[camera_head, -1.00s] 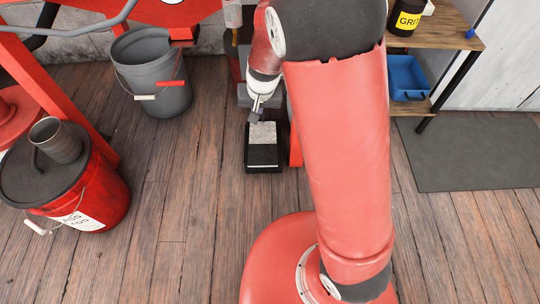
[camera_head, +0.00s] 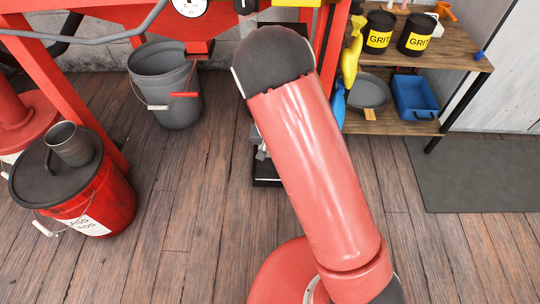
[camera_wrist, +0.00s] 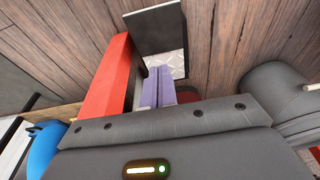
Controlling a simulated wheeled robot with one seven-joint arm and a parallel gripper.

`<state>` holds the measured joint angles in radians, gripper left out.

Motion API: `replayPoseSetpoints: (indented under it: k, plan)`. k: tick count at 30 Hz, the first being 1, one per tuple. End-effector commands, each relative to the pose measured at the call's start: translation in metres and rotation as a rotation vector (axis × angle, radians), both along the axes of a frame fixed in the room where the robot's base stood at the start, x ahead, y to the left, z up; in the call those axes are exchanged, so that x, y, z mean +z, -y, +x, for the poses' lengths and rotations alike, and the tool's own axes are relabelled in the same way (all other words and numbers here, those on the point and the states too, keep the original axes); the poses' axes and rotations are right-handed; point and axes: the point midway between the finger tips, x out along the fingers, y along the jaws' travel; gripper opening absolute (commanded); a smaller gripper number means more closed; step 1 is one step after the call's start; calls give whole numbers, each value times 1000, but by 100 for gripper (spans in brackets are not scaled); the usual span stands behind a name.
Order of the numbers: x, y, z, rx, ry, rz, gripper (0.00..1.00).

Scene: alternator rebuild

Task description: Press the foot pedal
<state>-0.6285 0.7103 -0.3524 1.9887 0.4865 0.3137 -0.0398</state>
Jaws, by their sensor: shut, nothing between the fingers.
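The foot pedal (camera_head: 267,182) sits on the wooden floor in the head view, its black base showing and its upper part mostly hidden behind my arm. In the wrist view its silver tread plate (camera_wrist: 172,62) and dark base show just beyond my fingers. My gripper (camera_wrist: 157,74) is shut and empty, its two purple-grey fingers side by side and overlapping the plate in the picture. I cannot tell whether the fingertips touch the plate. In the head view the gripper is largely hidden behind my arm.
A red upright (camera_wrist: 108,80) stands close beside my fingers in the wrist view. A grey bucket (camera_head: 165,88) and a red bucket (camera_head: 100,205) stand to the left. A wooden shelf (camera_head: 455,45) and dark mat (camera_head: 480,178) lie to the right. The floor between is clear.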

Motion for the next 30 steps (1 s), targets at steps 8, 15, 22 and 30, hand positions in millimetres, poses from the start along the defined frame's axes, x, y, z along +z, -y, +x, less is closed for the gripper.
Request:
replayPoseSetpoints:
  k: [8, 15, 22, 30]
  plan:
    - [-57, 2, 10, -3, -5, -2, 0]
    - [-103, 2, 16, -2, -5, -1, 0]
    - [-125, 1, 11, -1, -2, -1, 0]
    - [-128, 1, 10, -1, -1, -1, 0]
